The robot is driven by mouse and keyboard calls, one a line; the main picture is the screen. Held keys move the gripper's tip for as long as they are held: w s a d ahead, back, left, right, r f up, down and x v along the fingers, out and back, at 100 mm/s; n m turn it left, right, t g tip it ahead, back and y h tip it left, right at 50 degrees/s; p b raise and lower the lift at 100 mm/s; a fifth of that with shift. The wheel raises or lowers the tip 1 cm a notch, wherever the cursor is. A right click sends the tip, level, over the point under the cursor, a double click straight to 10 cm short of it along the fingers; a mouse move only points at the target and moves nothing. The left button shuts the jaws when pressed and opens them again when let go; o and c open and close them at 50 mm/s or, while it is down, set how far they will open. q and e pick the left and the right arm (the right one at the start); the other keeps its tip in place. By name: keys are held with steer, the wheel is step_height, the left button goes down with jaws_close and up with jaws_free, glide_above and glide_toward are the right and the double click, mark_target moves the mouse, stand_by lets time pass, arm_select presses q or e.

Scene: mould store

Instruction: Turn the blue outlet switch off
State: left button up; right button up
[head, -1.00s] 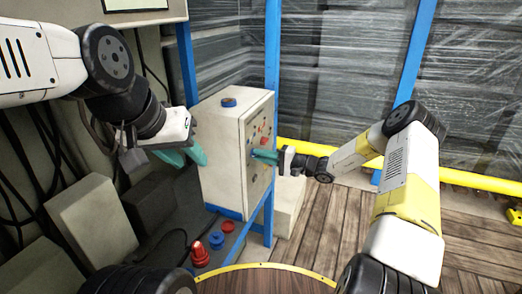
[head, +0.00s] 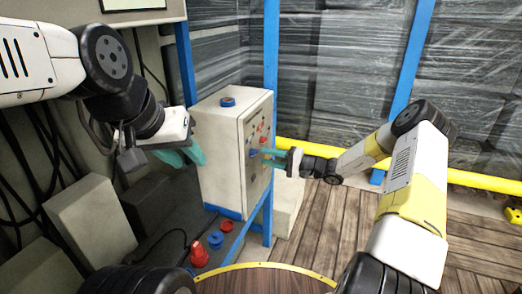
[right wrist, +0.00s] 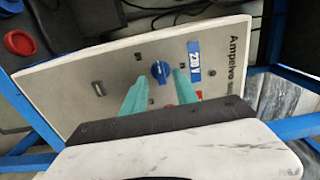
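The blue outlet switch (right wrist: 161,71) is a round blue knob on the pale panel (right wrist: 100,60) in the right wrist view. A pale line shows on its face; the small marks around it are too small to read. My right gripper (right wrist: 161,74) is open, its teal fingertips on either side of the knob; I cannot tell whether they touch it. In the head view, my right gripper (head: 273,157) is at the front of the cream cabinet (head: 219,150). My left gripper (head: 190,156) is open and empty, left of the cabinet.
A blue label (right wrist: 194,60) and a dark slot-like fitting (right wrist: 98,88) are on the panel near the knob. A blue frame post (head: 271,60) stands behind the cabinet. Red (head: 199,256) and blue (head: 215,240) knobs are below it.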

steer(key=shift+v, duration=2.2)
steer(key=s+a+r+n+g+h, duration=0.3)
steer(key=s+r+n+g+h, duration=0.35)
steer(key=s+r, duration=0.75)
steer(key=s+d+r+t+h, duration=0.2)
steer(key=s+d+r+h, duration=0.2)
steer(key=s, duration=0.6)
steer(key=s+d+r+m+t+h, duration=0.1)
steer(key=s+d+r+t+h, duration=0.2)
steer(key=s, duration=0.8)
step_height(320, 180, up, 3)
steer(key=d+h, duration=0.1)
steer(key=d, duration=0.1)
steer(key=shift+d+r+t, duration=0.2)
steer(key=shift+d+t, duration=0.15)
steer(key=shift+w, duration=0.1)
